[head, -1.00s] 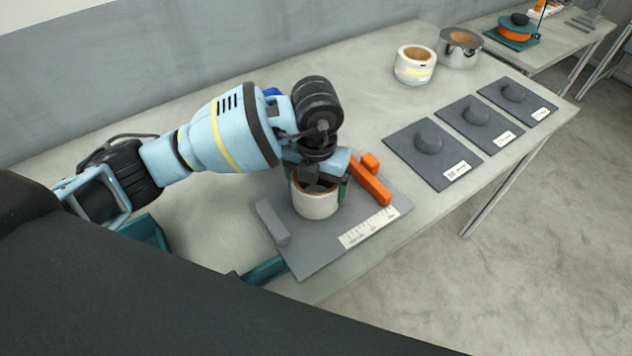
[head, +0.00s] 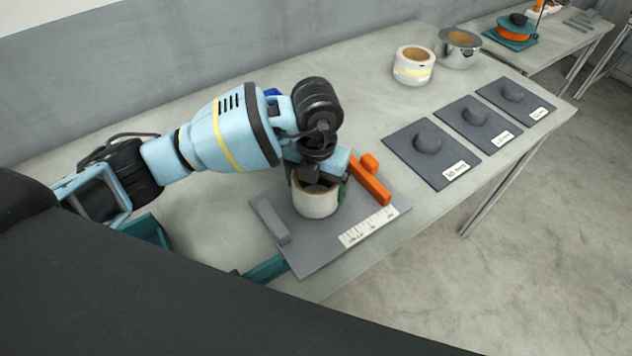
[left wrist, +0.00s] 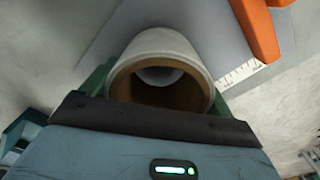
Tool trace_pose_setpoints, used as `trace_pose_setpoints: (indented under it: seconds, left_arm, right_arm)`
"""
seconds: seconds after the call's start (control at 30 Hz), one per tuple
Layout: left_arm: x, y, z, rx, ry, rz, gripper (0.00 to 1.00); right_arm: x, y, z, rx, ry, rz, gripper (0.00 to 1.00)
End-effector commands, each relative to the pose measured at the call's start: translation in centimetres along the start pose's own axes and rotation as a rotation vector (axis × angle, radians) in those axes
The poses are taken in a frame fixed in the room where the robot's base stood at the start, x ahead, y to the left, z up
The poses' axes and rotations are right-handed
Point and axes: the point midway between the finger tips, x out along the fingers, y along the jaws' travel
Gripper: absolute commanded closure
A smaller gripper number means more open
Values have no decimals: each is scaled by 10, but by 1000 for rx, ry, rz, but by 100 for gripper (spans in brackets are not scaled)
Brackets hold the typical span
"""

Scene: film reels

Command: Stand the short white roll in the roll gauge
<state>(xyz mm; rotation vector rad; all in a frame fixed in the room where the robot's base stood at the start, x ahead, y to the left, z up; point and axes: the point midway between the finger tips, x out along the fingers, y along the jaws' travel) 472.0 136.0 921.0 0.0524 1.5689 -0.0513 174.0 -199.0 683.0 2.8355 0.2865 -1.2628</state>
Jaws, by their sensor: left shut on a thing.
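The short white roll (head: 316,203) stands upright on the grey plate of the roll gauge (head: 310,255), between its grey fixed block (head: 272,221) and its orange jaw (head: 371,185). My left gripper (head: 321,182) comes down on the roll from above and is shut on it. In the left wrist view the white roll (left wrist: 160,65) shows its brown core, and the orange jaw (left wrist: 258,28) is apart from it. A printed scale (head: 369,227) lies along the plate's front edge. The roll's far side is hidden by the gripper. My right gripper is not in view.
A white roll with a yellow band (head: 414,65) and a silver roll (head: 459,48) stand at the back. Several grey pads with round knobs (head: 428,142) lie to the right. A teal tray (head: 149,232) is at the left, partly hidden.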

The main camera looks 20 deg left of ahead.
Motion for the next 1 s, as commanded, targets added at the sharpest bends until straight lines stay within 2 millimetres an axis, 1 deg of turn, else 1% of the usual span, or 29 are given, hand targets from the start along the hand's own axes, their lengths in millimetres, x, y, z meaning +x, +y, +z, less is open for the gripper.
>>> trace_pose_setpoints:
  seconds: [0.43, 1.0]
  left_arm:
    - [1, 0, 0, 1, 0, -1, 42]
    - [10, 0, 0, 0, 0, 0, 42]
  right_arm:
    - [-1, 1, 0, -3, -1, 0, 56]
    - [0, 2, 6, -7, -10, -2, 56]
